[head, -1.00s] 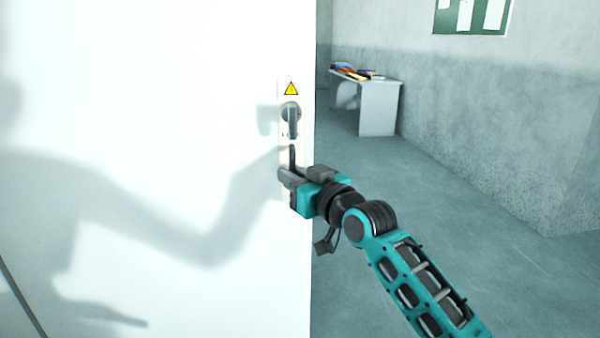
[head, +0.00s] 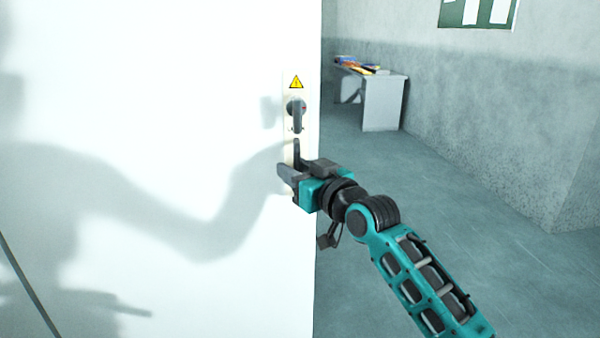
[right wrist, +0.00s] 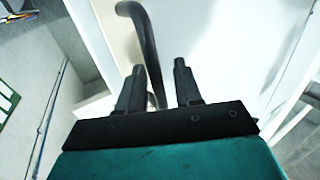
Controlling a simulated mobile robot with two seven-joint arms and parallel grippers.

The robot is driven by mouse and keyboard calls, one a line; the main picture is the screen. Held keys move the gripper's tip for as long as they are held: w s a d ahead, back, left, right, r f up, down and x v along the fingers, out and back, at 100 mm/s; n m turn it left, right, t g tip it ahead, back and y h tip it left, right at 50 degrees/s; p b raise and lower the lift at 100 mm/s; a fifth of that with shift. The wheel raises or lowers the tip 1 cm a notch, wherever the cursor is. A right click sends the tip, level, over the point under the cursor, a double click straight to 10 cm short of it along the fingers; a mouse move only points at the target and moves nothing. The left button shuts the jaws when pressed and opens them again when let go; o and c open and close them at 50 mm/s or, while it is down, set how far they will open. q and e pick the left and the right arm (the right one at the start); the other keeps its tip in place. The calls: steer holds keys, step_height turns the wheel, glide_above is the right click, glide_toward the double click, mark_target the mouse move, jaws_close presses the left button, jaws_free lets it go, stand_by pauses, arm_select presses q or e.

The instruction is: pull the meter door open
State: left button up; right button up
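The white meter door (head: 150,90) fills the left half of the head view, with its free edge near the middle. Its dark pull handle (head: 297,152) is a vertical bar low on a pale plate, partly hidden by my right gripper (head: 286,174). In the right wrist view the curved dark handle (right wrist: 147,45) runs down between the two fingers of the right gripper (right wrist: 159,67). It lies closer to the left finger, with a gap to the right one, so the gripper looks open around it. My left gripper is not in view; only arm shadows show on the door.
Above the handle are a dark lever (head: 297,112) and a yellow warning sign (head: 296,82). To the right of the door edge, floor (head: 400,190) is clear. A white desk (head: 382,100) with papers stands farther back along a grey wall (head: 490,120).

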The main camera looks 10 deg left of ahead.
steer(key=v, duration=1.3)
steer(key=shift+w, duration=0.1)
steer(key=s+d+f+m+h, duration=0.25)
steer(key=s+d+f, duration=0.2)
steer(key=f, duration=0.45)
steer(key=s+d+f+m+h, duration=0.25)
steer(key=d+f, duration=0.25)
steer(key=f, duration=0.4)
steer(key=s+d+f+m+h, duration=0.1)
steer(key=s+d+f+h, duration=0.25)
steer(key=f, duration=0.65)
steer(key=s+d+f+g+h, duration=0.2)
steer(key=s+d+f, duration=0.5)
steer(key=s, duration=0.4)
steer(key=shift+f+m, duration=0.3)
steer(key=shift+f, duration=0.2)
